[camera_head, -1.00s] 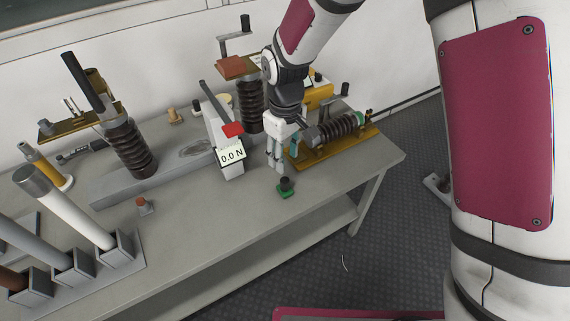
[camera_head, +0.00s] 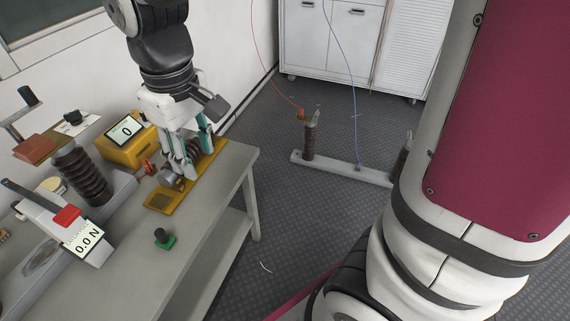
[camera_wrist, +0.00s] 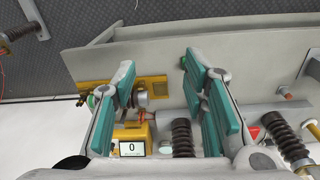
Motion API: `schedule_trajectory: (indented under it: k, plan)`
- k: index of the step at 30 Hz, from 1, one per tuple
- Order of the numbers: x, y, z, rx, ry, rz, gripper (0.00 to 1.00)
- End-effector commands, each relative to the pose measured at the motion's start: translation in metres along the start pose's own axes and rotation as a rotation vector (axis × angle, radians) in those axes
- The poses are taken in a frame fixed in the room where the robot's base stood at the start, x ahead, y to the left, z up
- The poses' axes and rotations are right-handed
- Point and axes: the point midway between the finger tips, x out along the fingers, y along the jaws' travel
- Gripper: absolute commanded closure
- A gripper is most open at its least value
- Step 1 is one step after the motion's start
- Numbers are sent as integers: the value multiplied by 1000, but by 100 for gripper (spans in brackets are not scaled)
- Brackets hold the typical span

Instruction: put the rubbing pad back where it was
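A small green pad with a black knob (camera_head: 164,239) stands on the table near its front edge; it may be the rubbing pad, but I cannot tell for sure. My gripper (camera_head: 186,172) points down over the brass-coloured base (camera_head: 160,201) at the table's right end, apart from the green pad. The base's metal fittings are partly hidden behind the fingers. In the wrist view my gripper (camera_wrist: 160,85) has its teal fingers wide apart, with nothing held between them. The brass base (camera_wrist: 95,86) shows beyond them.
A yellow meter reading 0 (camera_head: 126,146) stands beside the gripper, near the wall. A force gauge reading 0.0 N (camera_head: 85,236) and a ribbed dark column (camera_head: 82,175) stand to the left. A floor fixture (camera_head: 345,172) with wires lies beyond the table. The table front is mostly clear.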

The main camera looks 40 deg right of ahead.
Motion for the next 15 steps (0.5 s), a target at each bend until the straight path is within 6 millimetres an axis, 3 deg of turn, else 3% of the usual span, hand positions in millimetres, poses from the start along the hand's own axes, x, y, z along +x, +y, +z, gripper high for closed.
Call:
schedule_trajectory:
  k: [1,6,12,15]
  plan:
    - [-14,5,19,43,14,5,60]
    - [-44,10,84,185,35,10,60]
    - [-60,3,157,341,60,10,60]
    - [-60,-3,184,402,72,8,60]
